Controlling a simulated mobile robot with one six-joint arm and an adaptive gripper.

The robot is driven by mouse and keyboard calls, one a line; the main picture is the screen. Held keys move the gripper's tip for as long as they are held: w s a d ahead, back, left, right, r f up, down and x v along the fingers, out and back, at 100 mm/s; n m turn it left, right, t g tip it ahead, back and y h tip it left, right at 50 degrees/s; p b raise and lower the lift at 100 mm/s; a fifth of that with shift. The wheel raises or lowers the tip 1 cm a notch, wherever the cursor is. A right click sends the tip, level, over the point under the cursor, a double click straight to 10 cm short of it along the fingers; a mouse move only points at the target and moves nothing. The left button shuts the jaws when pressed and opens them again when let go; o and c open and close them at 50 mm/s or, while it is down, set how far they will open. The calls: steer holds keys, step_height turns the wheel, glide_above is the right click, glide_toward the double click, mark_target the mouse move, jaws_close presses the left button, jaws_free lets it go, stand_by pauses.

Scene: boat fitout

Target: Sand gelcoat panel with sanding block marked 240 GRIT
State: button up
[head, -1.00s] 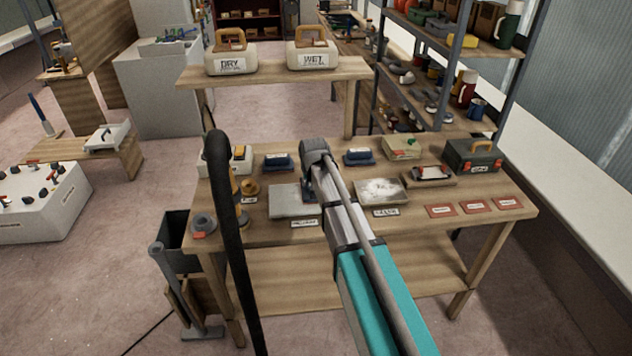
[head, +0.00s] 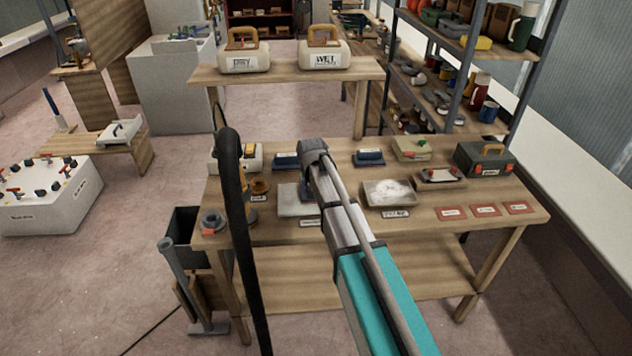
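Two dark blue blocks stand at the back of the bench: a left block (head: 286,161) and a right block (head: 369,158). Their markings are too small to read. A plain grey panel (head: 292,204) lies at the bench's middle left, partly covered by my arm. A panel with a whitish, dusty-looking patch (head: 390,192) lies right of my arm. Labels in front of both panels are unreadable, so I cannot tell which is gelcoat. My arm reaches over the bench. Only a dark part of my gripper (head: 306,192) shows behind it, above the grey panel; its fingers and anything held are hidden.
The wooden bench (head: 270,232) also holds a dark green case (head: 484,158), small red cards (head: 486,211) and round parts at left. A raised shelf behind carries the DRY container (head: 243,58) and the WET container (head: 325,55). A black hose (head: 238,230) hangs in front.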

stand_by(0.3)
steer(key=shift+a+f, duration=0.1)
steer(key=shift+a, duration=1.6)
steer(key=shift+s+a, duration=0.1)
steer(key=shift+a, duration=1.6)
steer(key=shift+a, duration=0.15)
steer(key=shift+a, duration=1.55)
steer(key=shift+s+f, duration=0.1)
steer(key=shift+s, duration=0.05)
steer(key=shift+s, duration=1.05)
